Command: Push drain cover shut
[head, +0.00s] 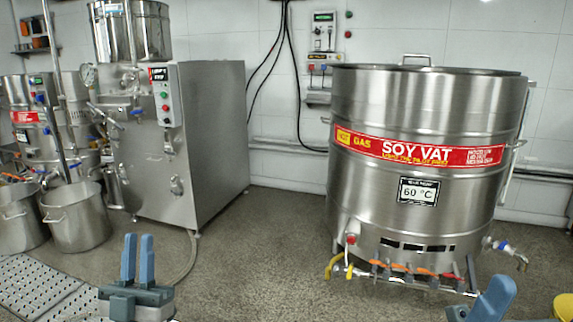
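A perforated metal plate (45,283), which looks like the drain cover, lies on the floor at the lower left of the head view. It has rows of dark holes and runs out of the picture at the left and bottom. Whether any opening is uncovered cannot be told. My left gripper (138,245) is just right of the plate in the picture, with its two blue fingers upright, close together and holding nothing. My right gripper (487,288) shows only partly at the lower right, in front of the soy vat; its finger opening is unclear.
A large steel soy vat (420,185) with burner valves (400,272) stands at the right. A steel machine (180,140) and two steel pots (75,220) stand at the left. A hose (188,262) lies on the floor. The middle floor (275,250) is clear.

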